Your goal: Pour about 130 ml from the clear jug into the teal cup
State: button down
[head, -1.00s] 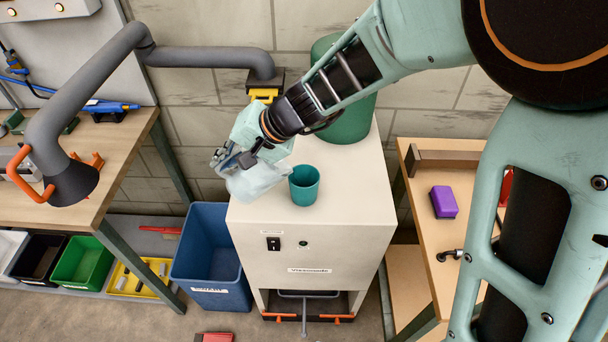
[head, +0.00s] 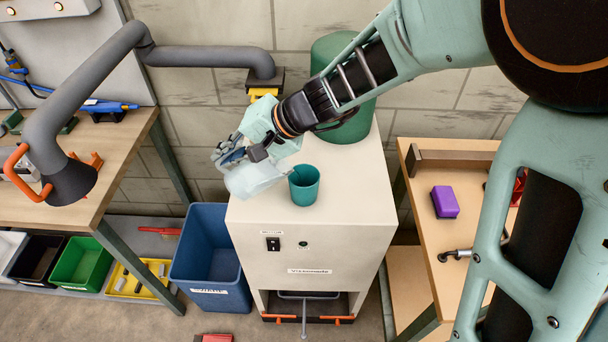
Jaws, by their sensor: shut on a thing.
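The teal cup (head: 304,187) stands upright on the white cabinet top, near its front edge. The clear jug (head: 254,178) is just left of the cup, above the cabinet top, and looks tilted. It is pale and see-through. My gripper (head: 231,157) is shut on the jug, reaching in from the upper right. The wrist and gripper hide part of the jug. The liquid level in the jug and the inside of the cup cannot be made out clearly.
A large green cylinder (head: 346,122) stands at the back of the white cabinet (head: 350,195). A blue bin (head: 206,250) is on the floor to the left. A grey extraction pipe (head: 100,95) hangs over the left bench. A purple block (head: 445,202) lies on the right bench.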

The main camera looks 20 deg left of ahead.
aim_at(221, 168)
jog(key=shift+w+d+r+g+y, duration=0.2)
jog(key=shift+d+r+y, duration=0.2)
jog(key=shift+r, duration=0.15)
jog(key=shift+w+d+r+g+y, duration=0.1)
jog(key=shift+w+d+r+y, duration=0.1)
jog(key=shift+d+r+y, duration=0.25)
dwell(0.8)
jog(key=shift+a, duration=0.2)
jog(key=a+f+h+p, duration=0.1)
jog(key=s+a+f+t+h+p, duration=0.1)
jog(key=f, duration=0.1)
jog(key=a+f+h+p, duration=0.1)
jog(key=f+h, duration=0.1)
jog(key=shift+s+f+n+p, duration=0.1)
jog(key=shift+s+n+p, duration=0.2)
jog(key=shift+s+p, duration=0.1)
jog(key=shift+f+t, duration=0.2)
jog(key=shift+t, duration=0.1)
jog(key=shift+s+a+f+h+p, duration=0.2)
jog(key=shift+a+f+h+p, duration=0.15)
jog(key=shift+f+h+p, duration=0.45)
jog(key=shift+r+y, duration=0.15)
jog(key=shift+y, duration=0.1)
jog(key=shift+s+a+p, duration=0.1)
jog(key=shift+p, duration=0.4)
